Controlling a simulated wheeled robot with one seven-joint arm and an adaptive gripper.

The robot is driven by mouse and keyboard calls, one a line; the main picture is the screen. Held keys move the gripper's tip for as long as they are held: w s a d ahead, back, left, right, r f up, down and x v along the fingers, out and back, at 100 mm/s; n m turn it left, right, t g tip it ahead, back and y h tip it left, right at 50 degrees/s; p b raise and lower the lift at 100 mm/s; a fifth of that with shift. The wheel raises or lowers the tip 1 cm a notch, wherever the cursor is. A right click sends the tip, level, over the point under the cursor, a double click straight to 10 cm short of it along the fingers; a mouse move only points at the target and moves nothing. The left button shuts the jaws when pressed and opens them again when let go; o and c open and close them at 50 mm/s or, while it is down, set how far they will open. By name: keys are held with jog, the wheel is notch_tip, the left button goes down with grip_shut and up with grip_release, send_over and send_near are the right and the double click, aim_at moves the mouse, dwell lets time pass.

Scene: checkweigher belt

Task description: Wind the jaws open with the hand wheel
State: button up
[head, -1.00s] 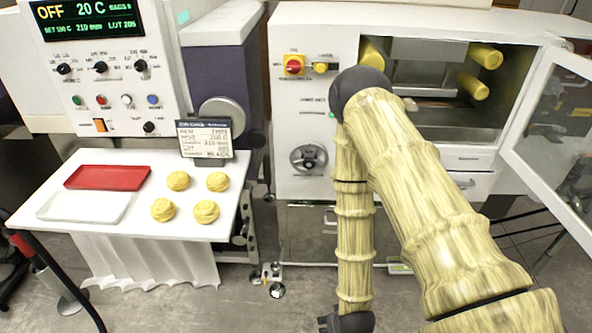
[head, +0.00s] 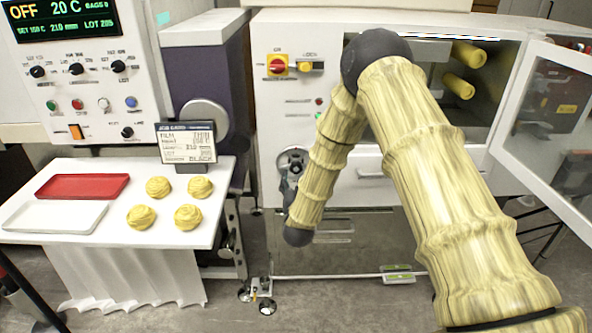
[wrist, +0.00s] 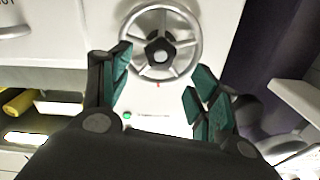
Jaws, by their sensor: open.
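The hand wheel (wrist: 160,42) is a grey spoked ring with a dark hub on the white machine front. In the wrist view it lies at the top, just beyond my fingertips. In the head view the hand wheel (head: 292,160) is partly hidden behind my gripper (head: 291,183). My gripper (wrist: 157,72) is open and empty in the wrist view, its two teal-padded fingers spread with the lower part of the wheel between and beyond them. I see no contact with the rim. The jaws (head: 430,75) inside the machine's open chamber are mostly hidden by my arm.
The glass door (head: 550,120) stands open at the right. Yellow rollers (head: 468,55) show in the chamber.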

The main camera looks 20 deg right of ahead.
aim_at(296, 169)
jog(key=p+x, duration=0.1)
jog(key=x, duration=0.6)
jog(key=shift+w+f, duration=0.15)
grip_shut()
